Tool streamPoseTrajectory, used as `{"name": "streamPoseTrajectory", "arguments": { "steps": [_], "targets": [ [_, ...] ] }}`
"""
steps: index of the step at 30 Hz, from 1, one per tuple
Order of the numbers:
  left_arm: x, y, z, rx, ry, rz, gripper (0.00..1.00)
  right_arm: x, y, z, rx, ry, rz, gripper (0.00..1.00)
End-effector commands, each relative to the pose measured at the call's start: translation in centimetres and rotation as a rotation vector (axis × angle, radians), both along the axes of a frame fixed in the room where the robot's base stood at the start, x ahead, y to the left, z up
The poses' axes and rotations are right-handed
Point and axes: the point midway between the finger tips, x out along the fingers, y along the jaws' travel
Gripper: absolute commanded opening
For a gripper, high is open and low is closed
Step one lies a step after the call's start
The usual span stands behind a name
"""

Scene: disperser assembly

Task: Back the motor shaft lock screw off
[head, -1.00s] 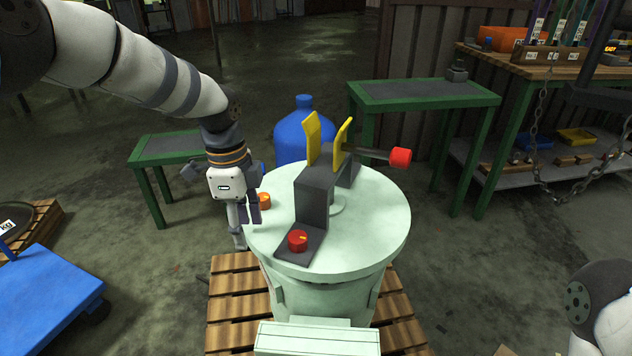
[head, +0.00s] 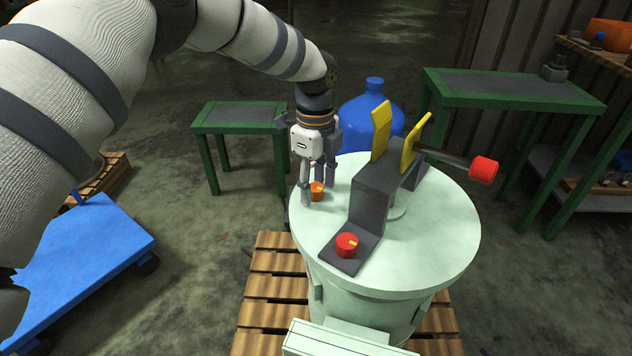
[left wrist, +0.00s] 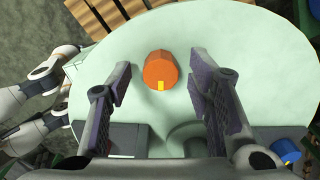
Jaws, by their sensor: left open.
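An orange knob (head: 317,191) with a yellow mark stands on the left part of the pale green round lid (head: 440,235); I take it for the lock screw. My left gripper (head: 316,184) points down with its fingers on either side of the knob. In the left wrist view, the open fingers (left wrist: 160,82) flank the orange knob (left wrist: 160,72) with gaps on both sides; it sits slightly beyond the fingertips. Whether they reach down to its height, I cannot tell. My right gripper is out of view.
A dark bracket (head: 372,200) with a red knob (head: 346,245), yellow plates (head: 413,142) and a red-ended lever (head: 483,169) stands on the lid, right of the gripper. Behind are a blue bottle (head: 370,118) and green tables (head: 510,88). A blue cart (head: 85,265) is left.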

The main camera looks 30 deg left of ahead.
Motion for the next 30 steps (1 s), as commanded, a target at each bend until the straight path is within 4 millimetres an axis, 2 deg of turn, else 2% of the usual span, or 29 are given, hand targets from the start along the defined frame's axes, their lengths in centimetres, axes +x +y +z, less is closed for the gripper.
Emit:
{"name": "streamPoseTrajectory", "arguments": {
  "steps": [6, 12, 23, 30],
  "targets": [
    [0.01, -0.01, -0.01, 0.000, -0.001, 0.000, 0.45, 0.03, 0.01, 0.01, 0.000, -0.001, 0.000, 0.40],
    [0.01, -0.01, 0.00, 0.000, -0.001, 0.000, 0.00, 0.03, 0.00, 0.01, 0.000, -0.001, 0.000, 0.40],
    [0.01, -0.03, 0.06, 0.001, -0.001, 0.041, 0.00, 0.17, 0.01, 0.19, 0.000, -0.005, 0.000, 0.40],
    [0.03, -0.04, 0.17, 0.000, -0.002, 0.195, 0.00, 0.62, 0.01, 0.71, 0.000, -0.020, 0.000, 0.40]
  ]
}}
